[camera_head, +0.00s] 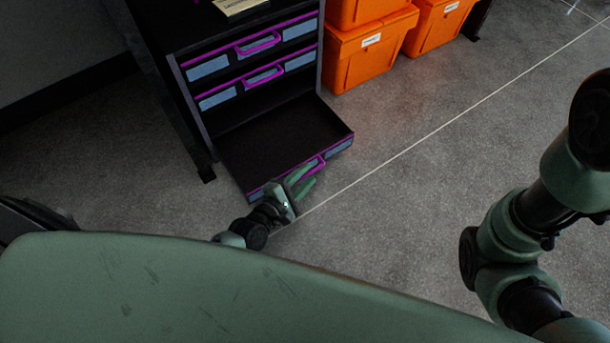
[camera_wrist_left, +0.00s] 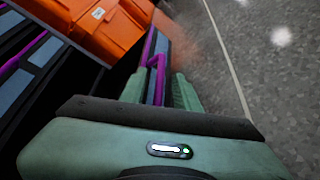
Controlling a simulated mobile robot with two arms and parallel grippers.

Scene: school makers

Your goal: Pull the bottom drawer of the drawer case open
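The black drawer case (camera_head: 210,128) has purple trim and blue front panels. Its bottom drawer (camera_head: 270,135) stands pulled far out, with an empty dark inside; the drawers above are shut. My left gripper (camera_head: 306,180) is at the bottom drawer's front, by its purple handle (camera_head: 318,163). In the left wrist view, the gripper's fingers (camera_wrist_left: 160,92) stand apart, with the handle (camera_wrist_left: 157,62) and part of the drawer front between them. I cannot tell whether either finger touches. My right arm shows at the right, but its gripper is out of view.
Orange bins (camera_head: 368,55) are stacked right of the case, close to the open drawer. A yellowish item (camera_head: 240,6) lies on top of the case. The grey carpet (camera_head: 430,140) in front and to the right is clear, crossed by a pale line.

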